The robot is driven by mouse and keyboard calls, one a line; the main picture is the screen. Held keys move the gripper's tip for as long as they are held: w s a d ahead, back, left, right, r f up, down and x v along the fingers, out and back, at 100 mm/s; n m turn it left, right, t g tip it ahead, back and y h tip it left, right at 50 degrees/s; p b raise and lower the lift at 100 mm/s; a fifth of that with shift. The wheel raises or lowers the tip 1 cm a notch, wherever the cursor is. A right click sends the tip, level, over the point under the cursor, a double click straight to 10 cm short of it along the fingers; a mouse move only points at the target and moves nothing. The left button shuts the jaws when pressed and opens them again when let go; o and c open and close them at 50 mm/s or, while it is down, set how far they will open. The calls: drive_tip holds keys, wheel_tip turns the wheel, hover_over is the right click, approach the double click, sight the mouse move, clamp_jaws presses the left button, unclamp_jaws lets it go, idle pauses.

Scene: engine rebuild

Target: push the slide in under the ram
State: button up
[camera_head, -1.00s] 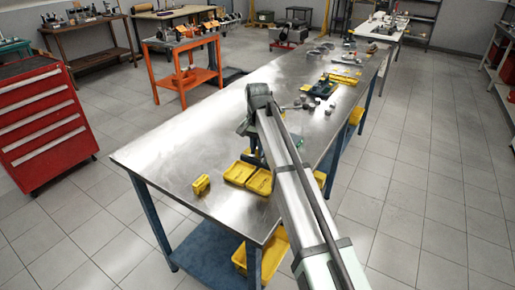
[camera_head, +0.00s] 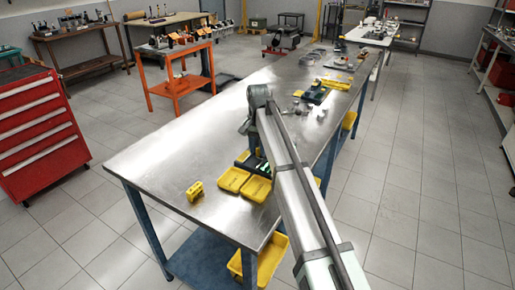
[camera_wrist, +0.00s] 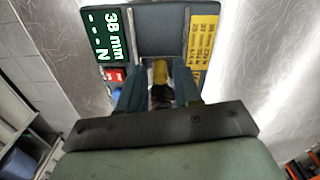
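In the wrist view a dark blue-grey press-like device (camera_wrist: 150,22) fills the top middle. It has a green display (camera_wrist: 109,35) reading "38 mm" with dashes and "N", a red patch below it, and a yellow label (camera_wrist: 203,40) on the right. My gripper (camera_wrist: 160,85) reaches toward it, with two blue-grey fingers apart. A yellow-topped cylindrical part (camera_wrist: 160,72) with a dark lower end shows between them; I cannot tell if they touch it. I cannot make out the slide or ram separately. In the head view the device (camera_head: 245,161) is partly hidden by my arm.
The device stands on a long steel table (camera_head: 170,150). Two yellow trays (camera_head: 233,179) lie beside it, and a yellow block (camera_head: 195,190) stands to their left. Other parts and yellow trays lie farther along. The table's left part is clear.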

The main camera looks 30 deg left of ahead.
sight(258, 148)
drive_tip(key=shift+o, duration=0.6)
wheel_tip(258, 148, up, 14)
idle(0.5)
